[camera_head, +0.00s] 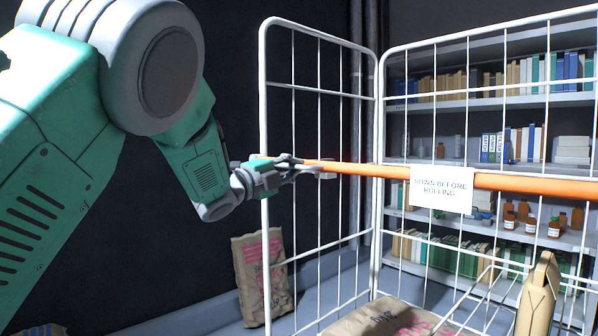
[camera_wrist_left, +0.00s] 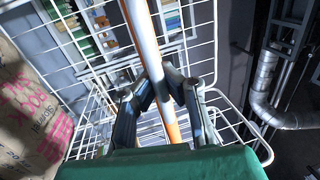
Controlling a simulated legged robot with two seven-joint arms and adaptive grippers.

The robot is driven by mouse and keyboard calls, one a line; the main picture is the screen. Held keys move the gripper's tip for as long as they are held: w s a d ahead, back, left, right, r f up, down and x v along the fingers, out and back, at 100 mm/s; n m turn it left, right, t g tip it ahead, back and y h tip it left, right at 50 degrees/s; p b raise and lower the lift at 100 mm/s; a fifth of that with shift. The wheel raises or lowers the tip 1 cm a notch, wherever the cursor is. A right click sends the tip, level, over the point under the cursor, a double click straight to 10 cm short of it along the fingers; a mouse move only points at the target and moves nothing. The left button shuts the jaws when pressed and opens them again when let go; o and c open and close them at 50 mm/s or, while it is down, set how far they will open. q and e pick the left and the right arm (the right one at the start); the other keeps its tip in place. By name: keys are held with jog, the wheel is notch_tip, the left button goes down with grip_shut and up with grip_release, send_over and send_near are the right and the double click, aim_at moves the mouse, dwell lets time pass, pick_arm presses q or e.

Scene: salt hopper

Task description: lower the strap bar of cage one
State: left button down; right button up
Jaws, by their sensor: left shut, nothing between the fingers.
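The strap bar (camera_head: 390,172) is orange and spans cage one (camera_head: 262,100), a white wire cage, roughly level in the head view. A white sign (camera_head: 441,190) reading "DOWN BEFORE" and a less clear second line hangs on it. My left gripper (camera_head: 300,170) is at the bar's left end, beside the cage's left post. My right gripper is not in view.
A paper sack (camera_head: 262,278) stands by the left panel; another sack (camera_head: 375,322) lies low in front. A tan upright object (camera_head: 539,295) is at lower right. Shelves (camera_head: 480,105) with books and bottles stand behind the cage. The left wrist view shows a pipe (camera_wrist_left: 262,90).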

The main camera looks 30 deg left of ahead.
pick_arm(q)
jog(key=c, duration=2.3)
grip_release()
jog(key=shift+a+f, duration=0.1)
jog(key=shift+f, duration=0.55)
jog(key=o, duration=0.7)
jog(key=shift+s, duration=0.2)
jog(key=shift+s+a+r, duration=0.15)
jog(key=shift+a+r, duration=0.05)
jog(key=shift+a, duration=0.1)
jog(key=v, duration=1.1)
jog(key=shift+s+a, duration=0.2)
jog(key=shift+s, duration=0.15)
jog(key=shift+f, duration=0.15)
